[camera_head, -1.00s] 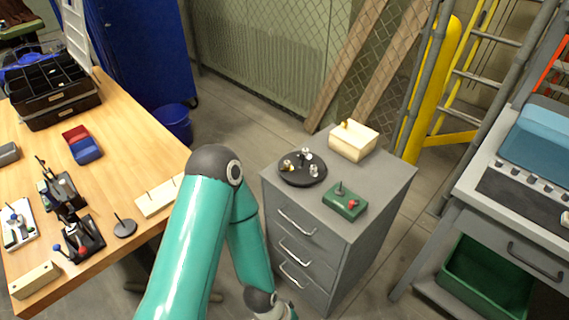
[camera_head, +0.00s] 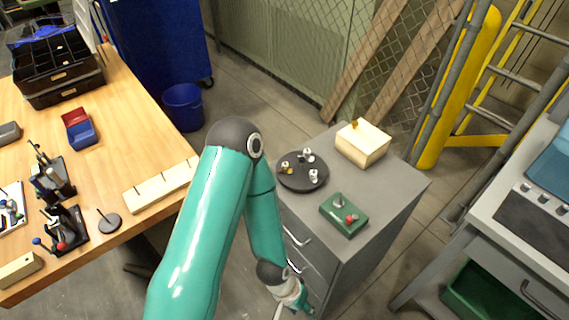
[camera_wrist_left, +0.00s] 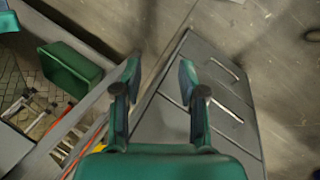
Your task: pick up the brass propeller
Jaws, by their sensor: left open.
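A small brass-coloured piece, seemingly the brass propeller (camera_head: 287,168), sits on the left of a dark round turntable (camera_head: 302,184) on top of the grey drawer cabinet (camera_head: 385,200). Two silvery pieces (camera_head: 308,155) share the turntable. Another small gold piece (camera_head: 354,124) stands on a cream block behind; its shape is too small to tell. My left gripper (camera_head: 296,304) is low at the bottom edge in the head view, in front of the drawers and below the cabinet top. In the left wrist view the jaws (camera_wrist_left: 158,80) are open and empty, with the drawer fronts beyond.
A green box with a red knob (camera_head: 344,214) stands at the cabinet's front, beside the turntable. The cream block (camera_head: 363,144) stands behind. A wooden workbench (camera_head: 130,110) with fixtures is at left, a grey bench (camera_head: 510,215) at right. A blue bucket (camera_head: 183,106) is on the floor.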

